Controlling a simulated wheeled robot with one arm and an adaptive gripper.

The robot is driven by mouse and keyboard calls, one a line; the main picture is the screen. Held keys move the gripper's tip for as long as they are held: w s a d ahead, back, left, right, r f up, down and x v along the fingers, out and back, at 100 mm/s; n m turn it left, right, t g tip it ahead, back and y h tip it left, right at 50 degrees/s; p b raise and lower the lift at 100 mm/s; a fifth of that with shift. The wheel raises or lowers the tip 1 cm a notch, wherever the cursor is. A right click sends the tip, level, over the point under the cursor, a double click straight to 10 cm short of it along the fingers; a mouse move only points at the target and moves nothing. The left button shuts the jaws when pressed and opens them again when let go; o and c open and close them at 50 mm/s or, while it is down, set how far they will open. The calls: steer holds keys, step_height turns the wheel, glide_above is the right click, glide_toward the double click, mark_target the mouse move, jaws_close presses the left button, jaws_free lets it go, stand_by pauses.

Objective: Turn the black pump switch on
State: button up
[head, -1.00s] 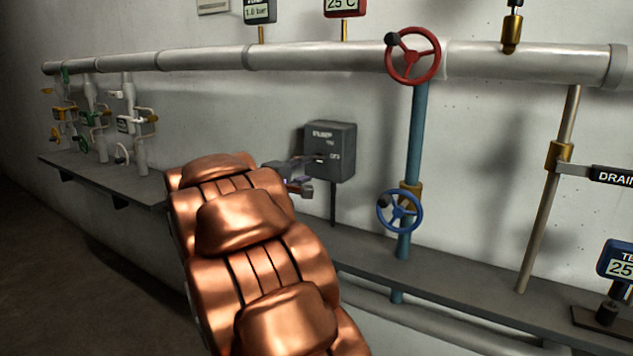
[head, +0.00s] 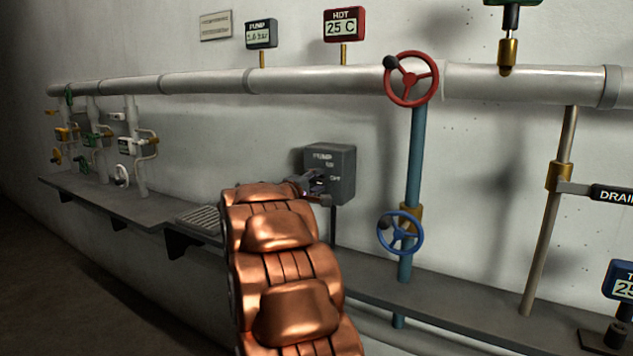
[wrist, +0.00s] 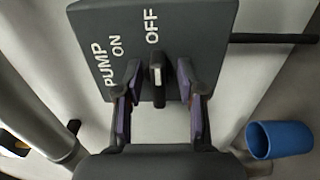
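The pump switch box (head: 340,170) is a dark grey box on the wall, lettered PUMP, ON and OFF. In the wrist view its face (wrist: 190,30) fills the upper middle. The small black switch lever (wrist: 156,62) has a pale tip and stands in line with the OFF label, away from ON. My gripper (wrist: 158,80) is open, one purple-padded finger on each side of the lever, with a gap to both. In the head view my gripper (head: 314,187) is small and dark at the box's lower front; my copper-coloured arm hides part of it.
A red valve wheel (head: 411,79) and a blue valve wheel (head: 400,233) sit on the blue pipe (head: 415,150) right of the box. A grey shelf (head: 450,305) runs below. A white pipe (head: 320,84) crosses above. A blue cylinder (wrist: 280,139) shows lower right in the wrist view.

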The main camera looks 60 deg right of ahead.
jaws_close()
stand_by(0.3)
